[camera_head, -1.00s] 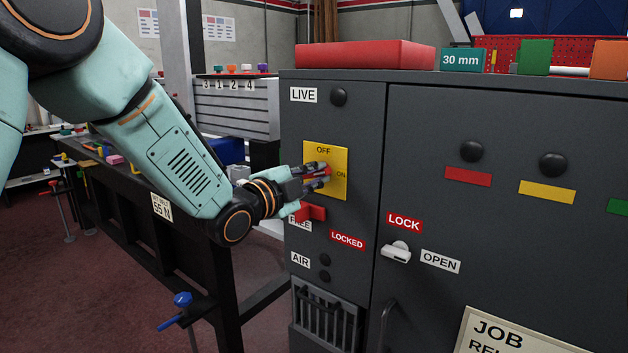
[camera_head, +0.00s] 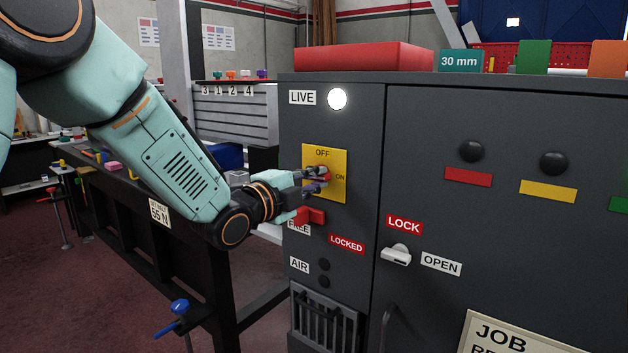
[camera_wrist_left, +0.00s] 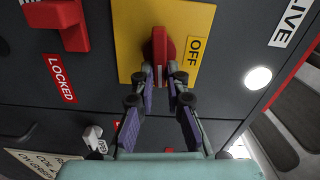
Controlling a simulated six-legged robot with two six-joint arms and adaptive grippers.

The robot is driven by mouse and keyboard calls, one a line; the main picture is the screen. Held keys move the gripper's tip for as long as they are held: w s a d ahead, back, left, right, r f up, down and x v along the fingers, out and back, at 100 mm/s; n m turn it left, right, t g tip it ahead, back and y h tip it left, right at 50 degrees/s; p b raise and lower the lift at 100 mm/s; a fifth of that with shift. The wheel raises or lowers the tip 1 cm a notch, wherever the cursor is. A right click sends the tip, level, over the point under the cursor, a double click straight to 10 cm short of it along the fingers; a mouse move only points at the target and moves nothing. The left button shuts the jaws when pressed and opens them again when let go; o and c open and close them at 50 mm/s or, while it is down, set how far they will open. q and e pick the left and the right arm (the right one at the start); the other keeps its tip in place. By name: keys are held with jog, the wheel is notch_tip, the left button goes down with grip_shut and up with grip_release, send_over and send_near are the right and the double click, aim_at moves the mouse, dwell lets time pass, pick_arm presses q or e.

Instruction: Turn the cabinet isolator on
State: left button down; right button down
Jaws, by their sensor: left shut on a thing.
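The cabinet isolator is a red rotary handle (camera_wrist_left: 162,50) on a yellow plate (camera_head: 339,188) marked OFF at the top and ON at the right. My left gripper (camera_head: 318,179) is at the plate in the head view. In the left wrist view its two fingers (camera_wrist_left: 165,80) are shut on the red handle, one on each side. In the head view the fingers hide much of the handle, so its exact pointing is hard to read there. The round LIVE lamp (camera_head: 337,99) above the plate glows white, and it also glows in the wrist view (camera_wrist_left: 257,78). My right gripper is not in view.
Just below the plate is a red FREE/LOCKED lever (camera_head: 312,215). A white LOCK/OPEN latch (camera_head: 397,254) sits on the cabinet door (camera_head: 500,240). A bar handle (camera_head: 388,325) is lower down. A black bench (camera_head: 190,255) stands left of the cabinet.

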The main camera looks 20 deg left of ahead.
pick_arm(q)
jog(key=c, duration=1.4)
grip_release()
jog(key=shift+o, duration=0.2)
jog(key=v, duration=1.2)
